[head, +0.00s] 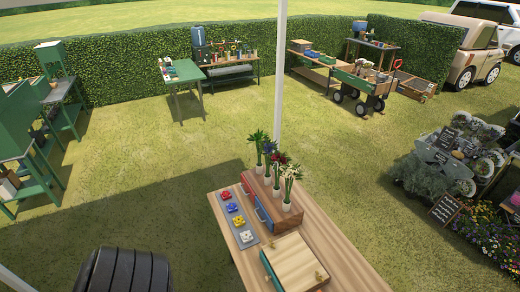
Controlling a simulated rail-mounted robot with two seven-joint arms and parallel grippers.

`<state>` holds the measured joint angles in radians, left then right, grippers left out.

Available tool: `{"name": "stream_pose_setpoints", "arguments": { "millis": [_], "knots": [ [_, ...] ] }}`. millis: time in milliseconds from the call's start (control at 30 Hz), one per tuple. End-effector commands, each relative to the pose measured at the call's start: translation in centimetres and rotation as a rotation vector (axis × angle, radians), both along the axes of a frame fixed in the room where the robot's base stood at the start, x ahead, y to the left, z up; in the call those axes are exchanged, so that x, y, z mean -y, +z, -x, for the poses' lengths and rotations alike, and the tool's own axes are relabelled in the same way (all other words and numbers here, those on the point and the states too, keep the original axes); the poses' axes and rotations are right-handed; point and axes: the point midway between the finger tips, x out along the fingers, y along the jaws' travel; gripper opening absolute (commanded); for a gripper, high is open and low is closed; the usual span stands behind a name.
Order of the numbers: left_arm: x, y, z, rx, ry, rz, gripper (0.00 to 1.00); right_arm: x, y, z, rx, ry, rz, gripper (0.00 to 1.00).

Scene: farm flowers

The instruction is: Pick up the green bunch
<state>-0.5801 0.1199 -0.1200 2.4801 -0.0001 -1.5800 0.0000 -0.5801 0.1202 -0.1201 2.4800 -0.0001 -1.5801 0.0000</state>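Several bunches stand in a row in small white vases on a wooden drawer box (262,205), on the near wooden table (335,252). A leafy green bunch (258,140) stands at the far end of the row. Neither of my grippers is in view.
A grey strip (225,214) with red, blue, yellow and white pieces lies left of the box. A wood-topped box (292,260) sits nearer. A white pole (281,70) rises behind the flowers. Potted plants (440,160) stand right; open grass surrounds the table.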

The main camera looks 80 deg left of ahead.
Motion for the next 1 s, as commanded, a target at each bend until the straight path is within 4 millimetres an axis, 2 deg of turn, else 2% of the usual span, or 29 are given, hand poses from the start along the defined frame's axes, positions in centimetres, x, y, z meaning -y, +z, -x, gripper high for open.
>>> {"name": "stream_pose_setpoints", "arguments": {
  "millis": [200, 767, 1000],
  "knots": [
    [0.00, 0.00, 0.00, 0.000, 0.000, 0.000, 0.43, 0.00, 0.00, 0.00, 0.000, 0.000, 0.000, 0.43],
    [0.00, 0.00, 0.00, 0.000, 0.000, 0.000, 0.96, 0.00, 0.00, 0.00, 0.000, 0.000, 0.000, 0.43],
    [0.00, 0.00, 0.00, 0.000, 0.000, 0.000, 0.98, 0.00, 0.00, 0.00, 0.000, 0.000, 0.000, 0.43]
  ]
}}
